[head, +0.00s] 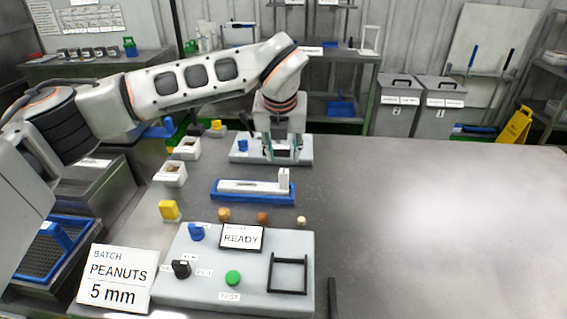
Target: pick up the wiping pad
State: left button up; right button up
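I cannot tell for sure which thing is the wiping pad; no item is clearly marked as one. My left gripper (283,156) is over the far grey-white board (240,157). Its two dark fingers are apart, with nothing seen held between them. A small dark part of the board shows between the fingers; I cannot tell if they touch it. A blue knob-like piece (243,145) stands on that board, left of the gripper. My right gripper is not in view.
A blue tray (230,198) with a long white piece lies nearer than the gripper. A control panel (180,293) with a READY display (241,237) and a PEANUTS 5 mm sign (116,280) fill the front left. The right side of the table (430,220) is clear.

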aim_at(169, 211)
jog(key=k, duration=1)
